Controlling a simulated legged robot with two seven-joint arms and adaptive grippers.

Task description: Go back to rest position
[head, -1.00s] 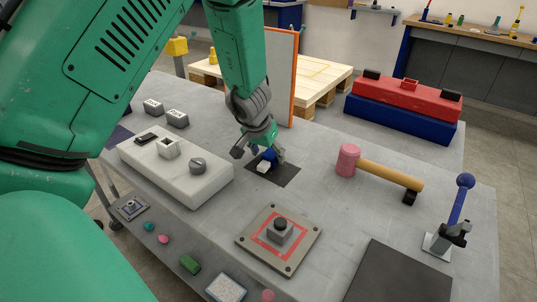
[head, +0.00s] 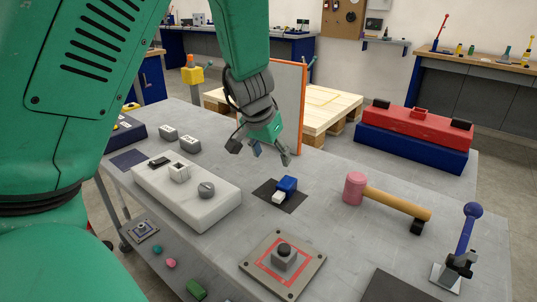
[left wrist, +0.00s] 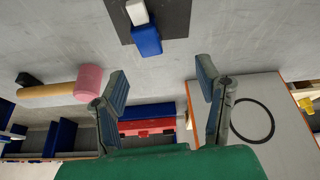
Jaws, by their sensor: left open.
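My left gripper (head: 259,150) is open and empty in the head view, raised above the grey table (head: 330,230). Below it, a small blue and white block (head: 286,186) lies on a dark square patch (head: 268,197). In the left wrist view the two fingers of the left gripper (left wrist: 162,98) are spread apart with nothing between them. The blue part of the block (left wrist: 146,41) shows beyond them, clear of the fingers. My right gripper is not in view.
A pink-headed mallet (head: 355,188) lies right of the block, and a blue-knobbed lever (head: 468,230) stands at the right. A white control box (head: 190,205) is at the left. An orange-edged panel (head: 290,105) stands behind my gripper. A red toolbox (head: 415,127) sits behind.

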